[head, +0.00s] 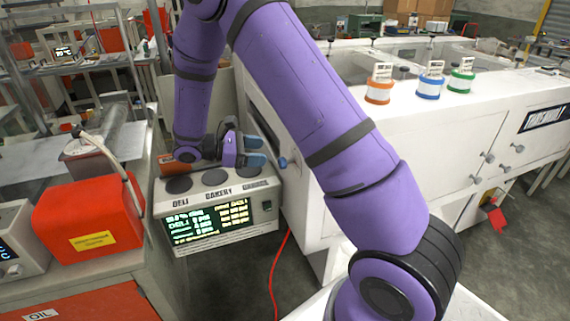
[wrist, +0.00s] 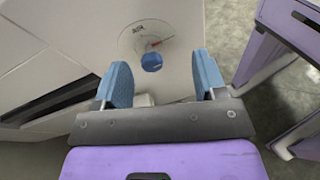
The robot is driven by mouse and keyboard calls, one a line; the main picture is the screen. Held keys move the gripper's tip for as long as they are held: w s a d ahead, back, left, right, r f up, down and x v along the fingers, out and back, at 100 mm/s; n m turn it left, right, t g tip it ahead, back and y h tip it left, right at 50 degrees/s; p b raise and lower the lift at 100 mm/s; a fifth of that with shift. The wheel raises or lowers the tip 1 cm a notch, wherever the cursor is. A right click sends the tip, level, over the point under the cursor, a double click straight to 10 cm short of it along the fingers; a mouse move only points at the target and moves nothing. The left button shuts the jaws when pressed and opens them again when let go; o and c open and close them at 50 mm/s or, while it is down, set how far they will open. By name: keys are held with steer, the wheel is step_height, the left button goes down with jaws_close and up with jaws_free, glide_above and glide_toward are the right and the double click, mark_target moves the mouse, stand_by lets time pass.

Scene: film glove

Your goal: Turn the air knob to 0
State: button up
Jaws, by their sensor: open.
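The air knob (wrist: 152,62) is a small blue knob on a pale round dial plate (wrist: 135,40) marked AIR, on a white panel. A short red mark shows on the dial just above the knob; the scale numbers are too small to read. In the head view the knob (head: 283,162) shows at the side of the white machine, just right of my gripper (head: 263,151). My gripper is open, with its two blue fingers apart and pointing at the knob. In the wrist view the knob lies between and beyond the fingertips (wrist: 161,62), with no contact visible.
A lit DELI BAKERY display box (head: 205,222) stands directly below my gripper. An orange-red box (head: 88,215) sits on the bench at left. The white machine (head: 440,130) fills the right, with several coloured spools on top. A red cable (head: 277,268) runs down to the floor.

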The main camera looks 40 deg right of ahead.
mark_target(279, 164)
step_height(279, 164, down, 8)
steer(key=w+n+t+h, duration=0.1)
steer(key=w+n+h, duration=0.2)
steer(key=h, duration=0.1)
steer(key=x, duration=1)
steer(key=shift+s+f, duration=0.25)
steer(key=shift+c, duration=0.5)
steer(key=c, duration=0.8)
